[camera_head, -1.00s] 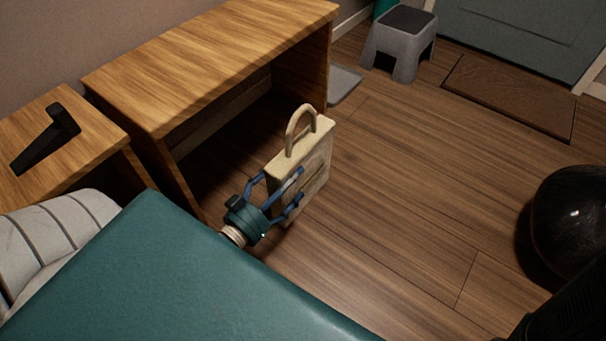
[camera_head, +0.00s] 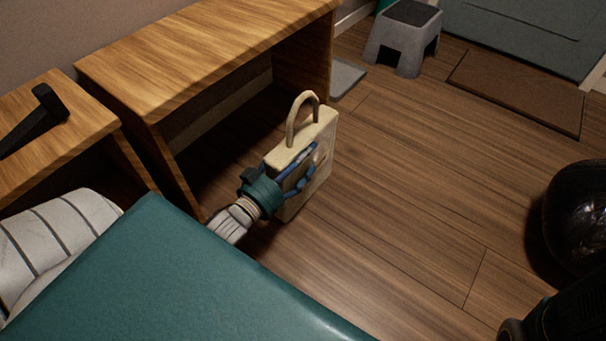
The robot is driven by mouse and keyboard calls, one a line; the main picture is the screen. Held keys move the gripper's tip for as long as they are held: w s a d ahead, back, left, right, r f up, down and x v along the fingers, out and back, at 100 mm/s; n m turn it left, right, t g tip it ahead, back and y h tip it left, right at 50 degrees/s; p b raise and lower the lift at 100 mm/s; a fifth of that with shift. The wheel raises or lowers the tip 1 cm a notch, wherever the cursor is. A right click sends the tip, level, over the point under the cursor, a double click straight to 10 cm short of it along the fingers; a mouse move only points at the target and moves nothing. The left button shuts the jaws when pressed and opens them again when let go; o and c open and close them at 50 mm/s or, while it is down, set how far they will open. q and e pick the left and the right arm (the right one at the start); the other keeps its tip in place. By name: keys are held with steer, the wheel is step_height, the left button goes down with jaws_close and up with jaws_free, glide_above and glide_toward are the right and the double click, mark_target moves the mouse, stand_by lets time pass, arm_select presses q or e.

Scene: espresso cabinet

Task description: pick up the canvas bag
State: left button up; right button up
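The canvas bag (camera_head: 318,180) is a beige, boxy bag with an arched handle (camera_head: 302,117) on top. It stands upright on the wooden floor, just right of the wooden bench. My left gripper (camera_head: 315,163) reaches in from the lower left, with its blue fingers against the bag's body below the handle. The fingers look spread apart, with part of the bag showing between them. The bag's far side and any contact there are hidden.
The wooden bench (camera_head: 205,55) stands close left of the bag. A black object (camera_head: 36,120) lies on a lower wooden surface. A grey step stool (camera_head: 403,38) and brown mat (camera_head: 515,92) are at the back. A dark glossy round object (camera_head: 580,215) is at right. Floor right of the bag is clear.

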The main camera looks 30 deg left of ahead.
arm_select(q)
steer(key=c, duration=1)
steer(key=shift+r, duration=0.1)
